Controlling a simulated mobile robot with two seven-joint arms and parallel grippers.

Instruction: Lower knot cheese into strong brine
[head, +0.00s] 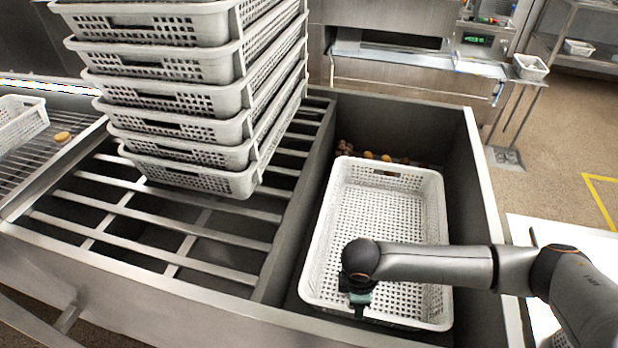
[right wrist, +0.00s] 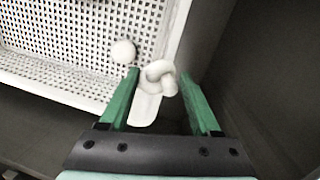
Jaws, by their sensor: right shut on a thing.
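A white knot cheese (right wrist: 160,76) sits between the two green fingertips of my right gripper (right wrist: 160,80) in the right wrist view. The gripper is shut on it, above the corner of a white perforated basket (right wrist: 60,92). A round white piece (right wrist: 123,52) shows inside that basket. The knot is hidden there. I cannot tell the brine or its strength. My left gripper is not in view.
A tall stack of white baskets (head: 185,130) stands on metal bars (head: 160,235) left of the tank. Several brown and yellow round pieces (head: 368,155) lie behind the basket in the tank. A rack with a yellow piece (head: 62,136) is at far left.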

